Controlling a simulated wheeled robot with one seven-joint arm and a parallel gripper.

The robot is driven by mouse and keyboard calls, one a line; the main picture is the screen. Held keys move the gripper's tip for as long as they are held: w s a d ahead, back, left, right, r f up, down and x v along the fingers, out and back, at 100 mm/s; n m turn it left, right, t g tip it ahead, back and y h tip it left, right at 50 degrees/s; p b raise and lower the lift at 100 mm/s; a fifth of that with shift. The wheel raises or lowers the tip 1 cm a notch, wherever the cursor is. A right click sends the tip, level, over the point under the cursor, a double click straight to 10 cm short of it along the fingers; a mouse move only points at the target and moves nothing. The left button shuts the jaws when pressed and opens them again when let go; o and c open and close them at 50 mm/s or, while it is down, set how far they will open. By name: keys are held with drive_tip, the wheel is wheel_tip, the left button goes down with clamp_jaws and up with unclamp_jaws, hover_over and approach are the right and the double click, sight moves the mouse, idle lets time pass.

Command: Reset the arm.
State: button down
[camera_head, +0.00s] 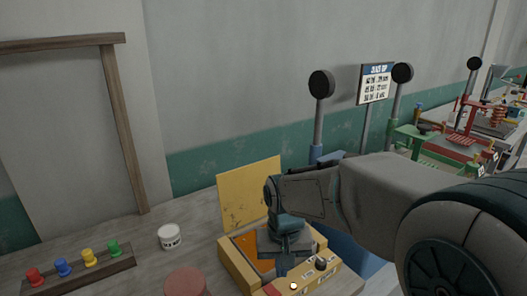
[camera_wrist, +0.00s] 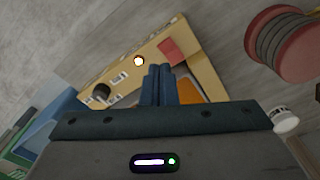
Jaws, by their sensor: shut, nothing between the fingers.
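My gripper (camera_head: 284,262) hangs over the yellow box (camera_head: 236,268), with its fingers pointing down. In the wrist view my gripper (camera_wrist: 159,70) shows its two dark fingers side by side, shut with nothing between them. The box has a raised yellow lid (camera_head: 249,190) at its back and an orange inside (camera_head: 247,246). Its front panel carries a dark knob (camera_head: 320,263), a lit round lamp (camera_head: 293,286) and a red patch, which shows in the wrist view (camera_wrist: 171,50). Part of the box is hidden behind my gripper.
A white tub (camera_head: 170,237) and a reddish round thing (camera_head: 186,282) stand left of the box. A wooden strip (camera_head: 78,272) with several coloured pegs lies further left. Green (camera_head: 425,139) and red (camera_head: 463,135) equipment stands at the right.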

drive_tip(key=s+d+r+t, duration=0.2)
drive_tip(key=s+d+r, duration=0.1)
drive_tip(key=s+d, duration=0.7)
drive_tip(key=shift+s+d+m+t, duration=0.35)
drive_tip(key=shift+s+m+t, duration=0.05)
drive_tip(key=shift+s, duration=0.6)
drive_tip(key=shift+r, duration=0.1)
wheel_tip(320, 180, up, 3)
drive_tip(key=n+g+p, duration=0.2)
drive_tip(key=n+g, duration=0.2)
drive_tip(key=n, duration=0.2)
hover_over(275, 294)
drive_tip(key=w, duration=0.1)
drive_tip(key=shift+w+a+r+n+h, duration=0.1)
drive_tip(key=shift+w+a+n+h, duration=0.35)
drive_tip(key=shift+a, duration=0.2)
drive_tip(key=f, duration=0.4)
drive_tip(key=s+f+p, duration=0.1)
drive_tip(key=f, duration=0.4)
drive_tip(key=d+f, duration=0.1)
drive_tip(key=f, duration=0.4)
drive_tip(key=shift+s, duration=0.3)
